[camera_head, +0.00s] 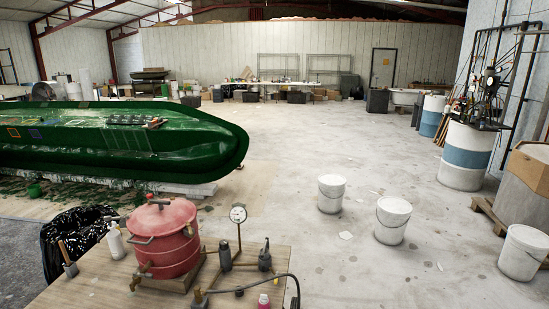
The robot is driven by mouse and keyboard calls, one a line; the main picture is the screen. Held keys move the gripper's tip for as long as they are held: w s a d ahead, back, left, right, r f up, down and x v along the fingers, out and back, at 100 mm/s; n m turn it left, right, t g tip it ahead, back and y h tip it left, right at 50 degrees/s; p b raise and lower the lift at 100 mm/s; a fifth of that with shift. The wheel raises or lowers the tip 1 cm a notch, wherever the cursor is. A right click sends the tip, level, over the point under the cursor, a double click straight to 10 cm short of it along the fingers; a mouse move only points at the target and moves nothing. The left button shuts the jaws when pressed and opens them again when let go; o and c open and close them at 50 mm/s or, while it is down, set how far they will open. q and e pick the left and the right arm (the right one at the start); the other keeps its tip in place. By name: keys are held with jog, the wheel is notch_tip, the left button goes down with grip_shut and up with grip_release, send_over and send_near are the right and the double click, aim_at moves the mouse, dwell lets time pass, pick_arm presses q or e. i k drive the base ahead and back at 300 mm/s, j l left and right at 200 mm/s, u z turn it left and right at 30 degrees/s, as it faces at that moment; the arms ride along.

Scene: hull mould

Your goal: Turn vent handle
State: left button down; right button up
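A red lidded pot (168,238) stands on a small wooden board on the wooden table (95,285) in the lower left of the head view. Small brass-coloured fittings (141,270) show low on its front left side, and its lid carries a dark knob. A round gauge (238,213) on a thin post stands to the right of the pot. A dark hose (255,285) curves across the table from a brass fitting (199,297). I cannot tell which of these parts is the vent handle. Neither of my grippers is in view.
A spray bottle (115,241), a brush (68,260), two dark fittings (225,257) and a pink bottle (263,302) stand on the table. A black bag (75,235) lies behind it. The green hull mould (110,140) is beyond. White buckets (393,220) stand on open floor at right.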

aim_at(160, 204)
jog(key=i+j, duration=0.2)
jog(key=j, duration=0.2)
jog(key=i+j+z, duration=0.1)
jog(key=j, duration=0.3)
jog(key=i+j, duration=0.2)
jog(key=j, duration=0.2)
